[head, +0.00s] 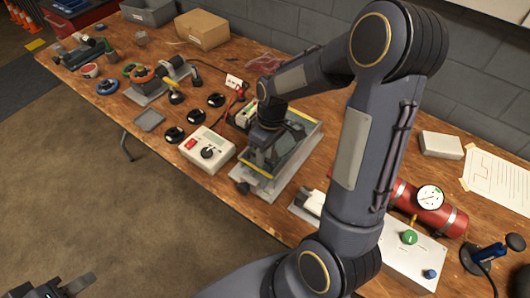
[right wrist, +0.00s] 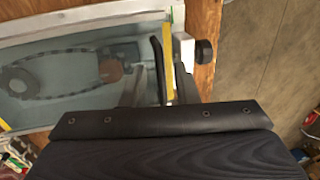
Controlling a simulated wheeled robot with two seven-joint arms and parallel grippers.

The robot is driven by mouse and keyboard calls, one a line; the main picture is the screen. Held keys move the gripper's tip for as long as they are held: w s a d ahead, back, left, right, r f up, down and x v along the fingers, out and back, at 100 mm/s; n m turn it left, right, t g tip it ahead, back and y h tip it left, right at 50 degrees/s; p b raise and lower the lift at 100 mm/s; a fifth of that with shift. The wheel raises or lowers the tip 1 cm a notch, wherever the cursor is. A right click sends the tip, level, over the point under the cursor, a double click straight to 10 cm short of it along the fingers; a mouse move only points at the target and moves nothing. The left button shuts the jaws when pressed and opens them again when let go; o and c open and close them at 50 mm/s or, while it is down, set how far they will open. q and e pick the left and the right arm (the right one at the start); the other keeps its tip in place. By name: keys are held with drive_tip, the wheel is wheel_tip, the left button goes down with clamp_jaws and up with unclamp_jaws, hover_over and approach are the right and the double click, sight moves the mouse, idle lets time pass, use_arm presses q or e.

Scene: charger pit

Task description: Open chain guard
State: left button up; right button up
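The chain guard (head: 293,152) is a clear panel with yellow edging on a grey base on the bench. In the right wrist view the clear panel (right wrist: 60,85) lies over a chain and sprockets and looks closed. Its black handle (right wrist: 156,62) stands beside a yellow edge strip (right wrist: 169,75). My right gripper (right wrist: 160,88) is at this edge, its two fingers apart on either side of the handle, with gaps showing; contact is not clear. In the head view the right gripper (head: 262,157) is partly hidden by its wrist. My left gripper (head: 58,286) is empty, low at the left, fingers apart.
A white control box (head: 208,150) with a red switch and black knob stands just left of the guard. A red cylinder with a gauge (head: 428,198) and a white box with a green button (head: 408,250) stand to the right. Several black knobs lie left of the control box.

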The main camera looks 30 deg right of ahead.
clamp_jaws()
drive_tip(key=w+d, duration=0.2)
drive_tip(key=d, duration=0.3)
drive_tip(key=w+d, duration=0.2)
drive_tip(key=d, duration=0.3)
drive_tip(key=w+d, duration=0.2)
drive_tip(key=d, duration=0.3)
drive_tip(key=shift+w+d, duration=0.2)
drive_tip(key=shift+o, duration=0.8)
unclamp_jaws()
wheel_tip(320, 180, up, 8)
drive_tip(key=d, duration=0.1)
drive_tip(key=shift+w+d+f, duration=0.15)
drive_tip(key=shift+w+d, duration=0.05)
drive_tip(key=shift+w, duration=0.1)
